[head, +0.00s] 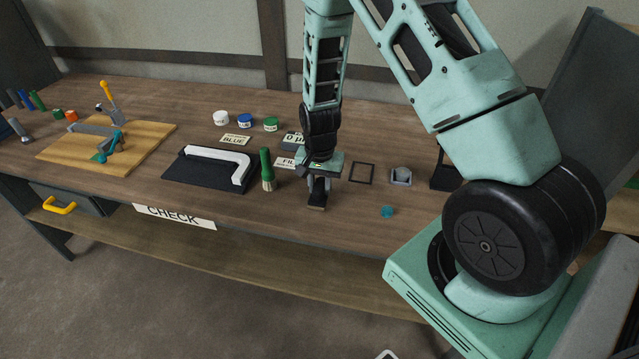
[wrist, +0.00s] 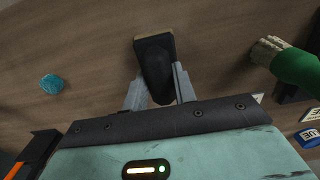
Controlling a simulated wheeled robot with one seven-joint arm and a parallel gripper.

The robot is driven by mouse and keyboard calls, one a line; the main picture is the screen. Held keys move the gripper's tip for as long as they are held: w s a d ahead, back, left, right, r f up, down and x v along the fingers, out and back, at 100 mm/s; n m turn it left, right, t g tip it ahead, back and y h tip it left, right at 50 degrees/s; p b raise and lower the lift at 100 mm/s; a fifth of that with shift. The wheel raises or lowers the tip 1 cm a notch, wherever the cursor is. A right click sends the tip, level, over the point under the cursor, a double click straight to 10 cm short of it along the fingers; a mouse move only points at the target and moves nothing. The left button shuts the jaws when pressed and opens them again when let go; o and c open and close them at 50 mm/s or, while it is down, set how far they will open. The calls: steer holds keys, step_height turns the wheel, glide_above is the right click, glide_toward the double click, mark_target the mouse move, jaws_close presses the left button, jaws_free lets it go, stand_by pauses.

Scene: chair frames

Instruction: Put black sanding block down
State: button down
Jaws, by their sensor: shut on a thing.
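My gripper (head: 318,184) points down over the front part of the workbench, right of the green brush. It is shut on the black sanding block (head: 316,197), which has a tan lower edge. In the wrist view the block (wrist: 154,60) sits between the two grey fingers of my gripper (wrist: 158,88), its tan end pointing away from the palm. The block is close to the wooden bench top (head: 350,210); I cannot tell whether it touches. A thin black rectangular outline (head: 361,173) lies empty on the bench just right of my gripper.
The green brush (head: 267,170) stands close left, beside a black mat (head: 190,177) with a white bent piece (head: 225,158). A teal piece (head: 387,211) and a grey holder (head: 401,176) are to the right. Jars and label cards stand behind. The bench's front edge is near.

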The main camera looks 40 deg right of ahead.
steer(key=shift+f, duration=0.1)
steer(key=c, duration=1.1)
jaws_free()
